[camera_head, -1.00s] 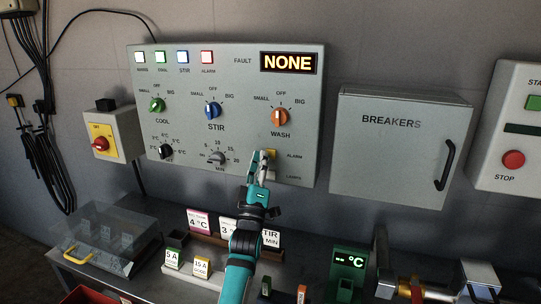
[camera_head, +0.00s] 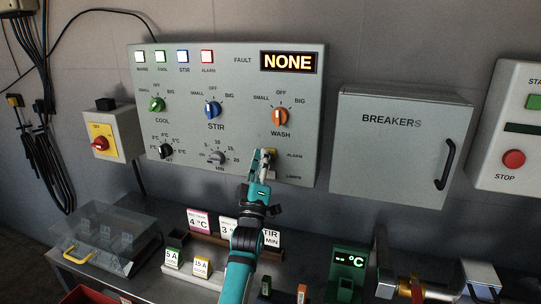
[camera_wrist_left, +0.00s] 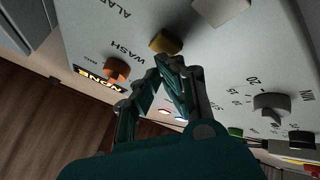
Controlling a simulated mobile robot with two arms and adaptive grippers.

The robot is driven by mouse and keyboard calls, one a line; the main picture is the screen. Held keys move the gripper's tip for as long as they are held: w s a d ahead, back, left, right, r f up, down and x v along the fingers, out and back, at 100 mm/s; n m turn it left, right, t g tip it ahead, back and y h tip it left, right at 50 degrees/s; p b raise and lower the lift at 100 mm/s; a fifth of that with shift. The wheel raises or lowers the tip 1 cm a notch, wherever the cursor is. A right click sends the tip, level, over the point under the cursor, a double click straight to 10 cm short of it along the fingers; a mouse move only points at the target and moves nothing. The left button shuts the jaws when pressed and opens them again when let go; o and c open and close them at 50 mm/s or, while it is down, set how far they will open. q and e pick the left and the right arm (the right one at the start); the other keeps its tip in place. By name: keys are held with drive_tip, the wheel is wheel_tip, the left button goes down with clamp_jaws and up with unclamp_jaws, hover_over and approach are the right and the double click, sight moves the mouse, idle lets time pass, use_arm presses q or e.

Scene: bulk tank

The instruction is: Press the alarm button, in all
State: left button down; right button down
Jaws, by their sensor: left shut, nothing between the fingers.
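The alarm button is a small yellow button (camera_head: 272,153) on the grey control panel (camera_head: 240,75), beside the ALARM label. In the left wrist view the yellow button (camera_wrist_left: 165,43) is just beyond the fingertips. My left gripper (camera_head: 264,153) is shut and empty, its tips at the button and hiding part of it. In the left wrist view the shut fingertips (camera_wrist_left: 168,62) are very close to the button; I cannot tell if they touch. The fault display (camera_head: 289,62) reads NONE. The alarm lamp (camera_head: 207,57) looks white with a red rim. My right gripper is not in view.
Below the button is a pale lamps switch (camera_wrist_left: 220,10). The orange wash knob (camera_head: 280,116) is above it and the stir timer knob (camera_head: 218,157) to its left. The breakers box (camera_head: 400,150) is at right. Cards and fuses stand on the bench below.

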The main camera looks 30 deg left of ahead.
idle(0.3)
use_arm(q)
drive_tip(key=shift+w+a, duration=0.1)
drive_tip(key=shift+w, duration=0.4)
idle(0.4)
drive_tip(key=shift+s, duration=0.1)
drive_tip(key=shift+s+d+p, duration=0.25)
drive_tip(key=shift+s+p, duration=0.1)
drive_tip(key=shift+s, duration=0.4)
drive_tip(key=s+p, duration=0.1)
drive_tip(key=s, duration=0.1)
drive_tip(key=s+d+p, duration=0.1)
drive_tip(key=s, duration=0.1)
drive_tip(key=shift+s, duration=0.4)
idle(0.5)
